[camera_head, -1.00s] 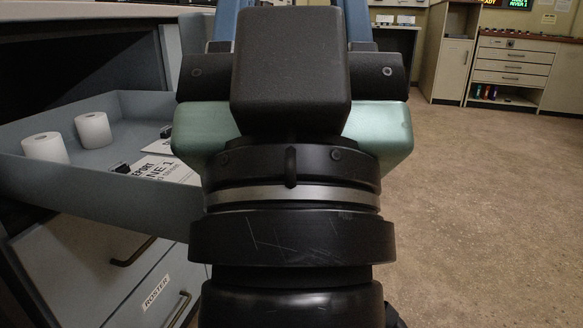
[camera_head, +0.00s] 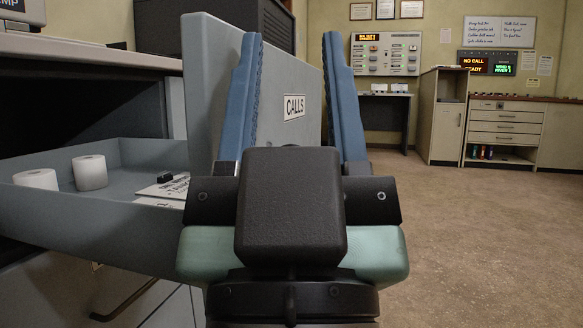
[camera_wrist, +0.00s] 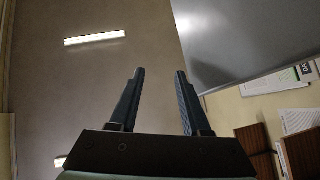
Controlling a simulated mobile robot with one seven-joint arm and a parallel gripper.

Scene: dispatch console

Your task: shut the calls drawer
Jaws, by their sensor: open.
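The calls drawer (camera_head: 95,228) is pulled out, a grey-blue tray at the left of the head view. Its tall front panel (camera_head: 222,80) bears the label "CALLS" (camera_head: 294,107) and faces right. My gripper (camera_head: 291,42) points upward in front of this panel, with its blue fingers spread and nothing between them. The left finger overlaps the panel in the picture; whether they touch I cannot tell. No handle shows on the panel, and its lower part is hidden behind my gripper. The wrist view also shows the open fingers (camera_wrist: 160,72), with a grey surface at upper right.
Two white rolls (camera_head: 90,172) and papers (camera_head: 166,190) lie in the drawer. A lower drawer's handle (camera_head: 124,302) shows beneath. The floor (camera_head: 480,235) to the right is clear. A cabinet with drawers (camera_head: 505,128) stands at the far right wall.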

